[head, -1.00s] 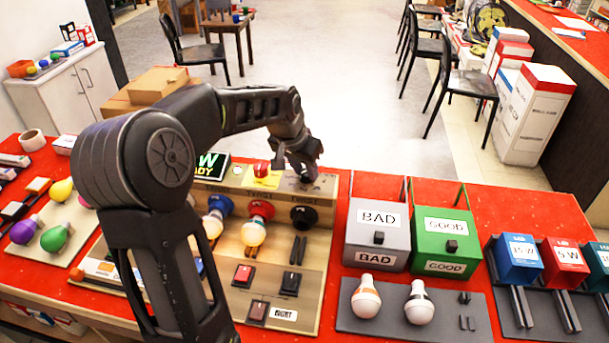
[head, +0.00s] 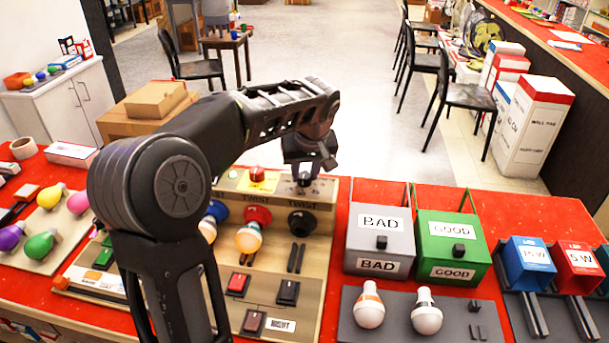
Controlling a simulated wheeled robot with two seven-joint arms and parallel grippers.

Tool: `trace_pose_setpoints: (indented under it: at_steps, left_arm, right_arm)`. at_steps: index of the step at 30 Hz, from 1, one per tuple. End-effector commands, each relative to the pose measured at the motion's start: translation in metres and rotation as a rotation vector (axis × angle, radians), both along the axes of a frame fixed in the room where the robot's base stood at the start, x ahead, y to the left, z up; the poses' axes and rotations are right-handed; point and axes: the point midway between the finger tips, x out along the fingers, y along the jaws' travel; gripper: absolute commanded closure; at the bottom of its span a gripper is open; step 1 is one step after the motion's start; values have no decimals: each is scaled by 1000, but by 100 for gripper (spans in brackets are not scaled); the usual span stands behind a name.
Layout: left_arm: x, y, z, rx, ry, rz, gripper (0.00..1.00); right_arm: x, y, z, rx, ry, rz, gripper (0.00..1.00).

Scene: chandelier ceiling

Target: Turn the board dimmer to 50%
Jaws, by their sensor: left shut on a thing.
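The tan test board (head: 333,215) stands on the red table. It has a blue socket (head: 218,210), a red socket (head: 257,215) and a black socket (head: 302,222), with bulbs at the blue and red ones. The dimmer knob (head: 304,181) is on the board's top right, above the black socket, and is mostly hidden by my gripper. My left gripper (head: 304,174) points down over it and is shut on it. The knob's pointer and scale are too small to read. My right gripper is out of view.
A red button (head: 257,174) on a yellow plate is just left of the dimmer. Grey BAD (head: 352,248) and green GOOD (head: 480,262) boxes stand to the right, with two bulbs on a grey tray (head: 350,325) before them. Rocker switches fill the board's front.

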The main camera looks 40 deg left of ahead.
Motion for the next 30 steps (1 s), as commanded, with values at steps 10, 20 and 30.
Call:
trace_pose_setpoints:
  at_steps: [10, 20, 30]
  left_arm:
    - [0, 0, 0, -1, 0, 20, 100]
    - [0, 0, 0, -1, 0, 20, 54]
    - [0, 0, 1, -1, 0, 19, 48]
  right_arm:
    - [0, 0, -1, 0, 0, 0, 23]
    - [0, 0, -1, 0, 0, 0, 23]
    - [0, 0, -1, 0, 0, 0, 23]
